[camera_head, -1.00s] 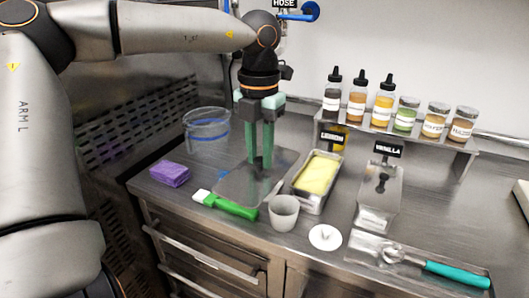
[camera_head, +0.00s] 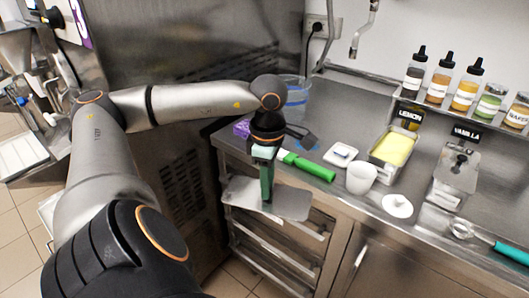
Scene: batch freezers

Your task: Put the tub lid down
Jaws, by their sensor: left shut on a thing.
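My left gripper (camera_head: 267,190), with green fingers pointing down, is shut on the tub lid (camera_head: 293,204), a flat grey steel plate. The lid is held roughly level in the air in front of the counter's front edge, over the drawer fronts. The fingers hide the lid's middle, so its grip is not visible. The lemon tub (camera_head: 393,149) stands uncovered on the counter to the right, with yellow contents showing. The vanilla tub (camera_head: 455,181) beside it has a steel lid with a dark knob. My right gripper is not in view.
Between lid and lemon tub are a green-handled tool (camera_head: 308,166), a small white square item (camera_head: 341,154) and a white cup (camera_head: 361,177). A purple sponge (camera_head: 242,129) and clear container (camera_head: 294,97) stand behind. A white disc (camera_head: 397,206) lies near the front edge.

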